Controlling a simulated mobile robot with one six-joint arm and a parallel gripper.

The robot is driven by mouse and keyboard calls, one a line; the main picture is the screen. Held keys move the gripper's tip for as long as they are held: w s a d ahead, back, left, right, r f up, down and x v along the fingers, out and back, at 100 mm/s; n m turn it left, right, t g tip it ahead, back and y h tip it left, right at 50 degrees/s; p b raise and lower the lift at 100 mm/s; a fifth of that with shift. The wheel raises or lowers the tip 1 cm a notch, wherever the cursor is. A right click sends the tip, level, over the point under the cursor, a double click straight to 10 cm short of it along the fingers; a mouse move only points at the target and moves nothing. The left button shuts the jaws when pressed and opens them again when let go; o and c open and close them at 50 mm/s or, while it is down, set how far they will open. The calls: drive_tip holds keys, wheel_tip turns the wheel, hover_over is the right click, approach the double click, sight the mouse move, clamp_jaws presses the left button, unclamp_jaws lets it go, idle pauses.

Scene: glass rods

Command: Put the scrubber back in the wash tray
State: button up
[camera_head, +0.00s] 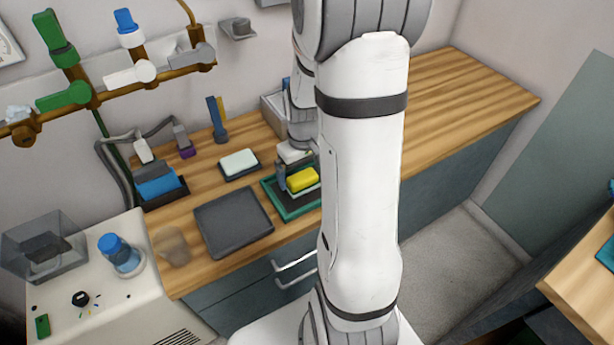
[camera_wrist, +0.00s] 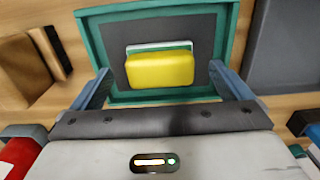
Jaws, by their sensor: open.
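The scrubber, a yellow block with a white and green layer (camera_head: 303,178), lies over the dark floor of a green-rimmed tray (camera_head: 291,214), which I take for the wash tray. In the wrist view the scrubber (camera_wrist: 160,70) is within the green rim (camera_wrist: 150,9), near the middle. My gripper (camera_head: 297,172) is open above the tray. In the wrist view its two fingers (camera_wrist: 160,78) stand on either side of the scrubber, with visible gaps. My arm hides part of the tray's right side in the head view.
A grey tray (camera_head: 233,238) lies left of the green-rimmed tray. A pale block (camera_head: 238,161) sits on a small dark dish behind. A grey box (camera_head: 271,107) stands near the wall. A tumbler (camera_head: 171,246) is at the counter's left end. The counter at right is clear.

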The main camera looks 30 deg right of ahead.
sight(303, 179)
wheel_tip(303, 179, up, 8)
drive_tip(key=r, duration=0.1)
drive_tip(key=s+a+r+t, duration=0.2)
drive_tip(key=s+a+r, duration=0.5)
drive_tip(key=s+a, duration=0.4)
drive_tip(key=shift+s+r+t, duration=0.15)
drive_tip(key=shift+s+t, duration=0.15)
drive_tip(key=shift+s, duration=0.1)
drive_tip(key=shift+a, duration=0.1)
drive_tip(key=shift+r+p, duration=0.2)
drive_tip(key=shift+p, duration=0.2)
drive_tip(key=shift+c, duration=0.4)
idle(0.5)
